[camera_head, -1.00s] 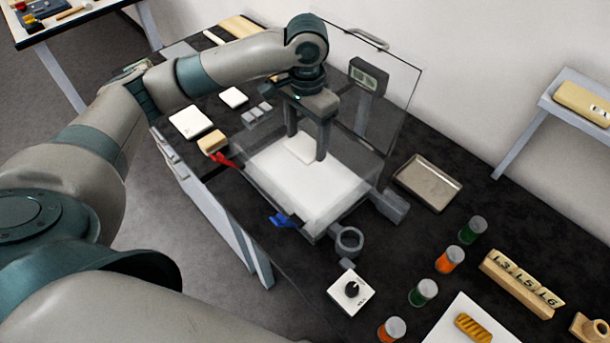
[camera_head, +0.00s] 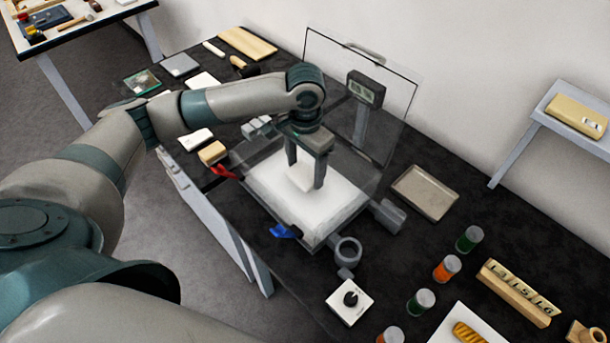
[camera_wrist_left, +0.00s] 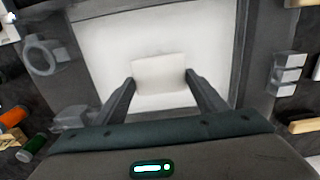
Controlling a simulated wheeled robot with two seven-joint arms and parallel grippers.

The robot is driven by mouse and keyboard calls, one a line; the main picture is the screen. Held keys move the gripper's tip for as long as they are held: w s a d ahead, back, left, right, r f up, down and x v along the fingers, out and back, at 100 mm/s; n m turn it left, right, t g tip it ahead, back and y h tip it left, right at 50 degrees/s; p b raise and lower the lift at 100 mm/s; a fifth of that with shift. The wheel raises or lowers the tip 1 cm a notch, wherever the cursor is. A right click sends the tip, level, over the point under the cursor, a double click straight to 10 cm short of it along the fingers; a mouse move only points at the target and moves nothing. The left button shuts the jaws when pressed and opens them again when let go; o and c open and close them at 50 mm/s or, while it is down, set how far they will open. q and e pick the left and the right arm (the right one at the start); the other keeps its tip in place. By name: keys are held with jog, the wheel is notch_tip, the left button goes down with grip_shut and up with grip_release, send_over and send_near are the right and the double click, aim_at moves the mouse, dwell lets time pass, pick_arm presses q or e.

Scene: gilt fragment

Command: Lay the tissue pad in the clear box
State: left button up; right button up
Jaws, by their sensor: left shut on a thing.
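The tissue pad (camera_head: 300,177) is a small white square between the fingertips of my left gripper (camera_head: 305,180). It also shows in the left wrist view (camera_wrist_left: 159,75), with a finger at each side. My left gripper (camera_wrist_left: 160,85) is shut on it, over the clear box (camera_head: 252,208). The box has see-through walls, a white floor and a raised clear lid (camera_head: 400,118) at its back. I cannot tell whether the pad touches the white floor. My right gripper is out of view.
A red clip (camera_head: 224,172) and a blue clip (camera_head: 284,231) sit at the box's front side. A grey ring (camera_head: 347,250), a white dial box (camera_head: 349,300) and a metal tray (camera_head: 425,192) stand to the right. Several capped jars are beyond.

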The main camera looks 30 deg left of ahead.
aim_at(305, 173)
pick_arm(q)
jog(key=shift+f+p, duration=0.45)
jog(key=shift+f, duration=1.4)
jog(key=o, duration=1)
jog(key=shift+f, duration=0.1)
notch_tip(305, 173, up, 11)
jog(key=b, duration=0.2)
jog(key=shift+b, duration=0.4)
jog(key=shift+r, duration=0.65)
